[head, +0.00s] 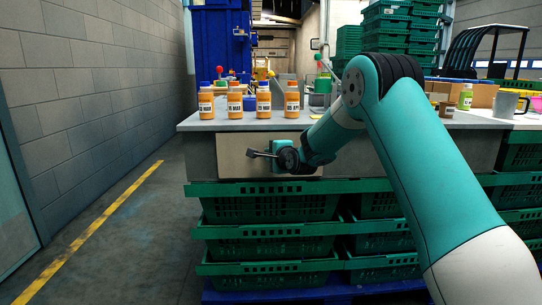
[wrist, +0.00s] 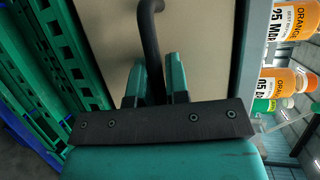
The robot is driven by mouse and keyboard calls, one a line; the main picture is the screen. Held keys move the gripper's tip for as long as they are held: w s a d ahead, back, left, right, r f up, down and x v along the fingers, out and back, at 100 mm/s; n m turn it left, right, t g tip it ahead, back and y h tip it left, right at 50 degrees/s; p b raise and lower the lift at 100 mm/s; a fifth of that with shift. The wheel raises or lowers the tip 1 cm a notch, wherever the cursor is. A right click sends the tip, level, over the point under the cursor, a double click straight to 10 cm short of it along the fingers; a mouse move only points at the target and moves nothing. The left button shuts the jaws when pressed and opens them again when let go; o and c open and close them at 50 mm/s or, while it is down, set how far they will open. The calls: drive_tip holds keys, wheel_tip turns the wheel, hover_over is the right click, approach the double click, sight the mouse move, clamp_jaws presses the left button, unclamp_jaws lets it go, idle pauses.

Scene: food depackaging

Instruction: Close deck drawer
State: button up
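The deck drawer has a flat beige front (head: 236,147) under the grey deck top, at the centre left of the head view. It fills much of the wrist view (wrist: 215,45). From the head view I cannot tell whether it stands out from the deck. Its dark bar handle (wrist: 150,30) runs down between my gripper's teal fingers in the wrist view. My gripper (wrist: 157,80) looks shut on the handle, with a finger close on each side. In the head view my gripper (head: 270,155) is at the drawer front, and the handle (head: 257,153) sticks out to its left.
Several orange juice bottles (head: 264,102) stand on the deck top (head: 240,124) above the drawer. Green crates (head: 265,208) are stacked below it, close under my gripper. The floor (head: 135,235) to the left is clear, with a yellow line.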

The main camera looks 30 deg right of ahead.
drive_tip(key=o, duration=0.3)
drive_tip(key=shift+w+r, duration=0.1)
drive_tip(key=shift+o, duration=0.2)
drive_tip(key=shift+d+r, duration=0.1)
drive_tip(key=shift+s, duration=0.35)
drive_tip(key=s+r+p, duration=0.1)
drive_tip(key=s+r, duration=0.1)
drive_tip(key=s, duration=1.4)
drive_tip(key=shift+s+a+r, duration=0.3)
drive_tip(key=shift+a+r, duration=0.05)
drive_tip(key=shift+a, duration=0.05)
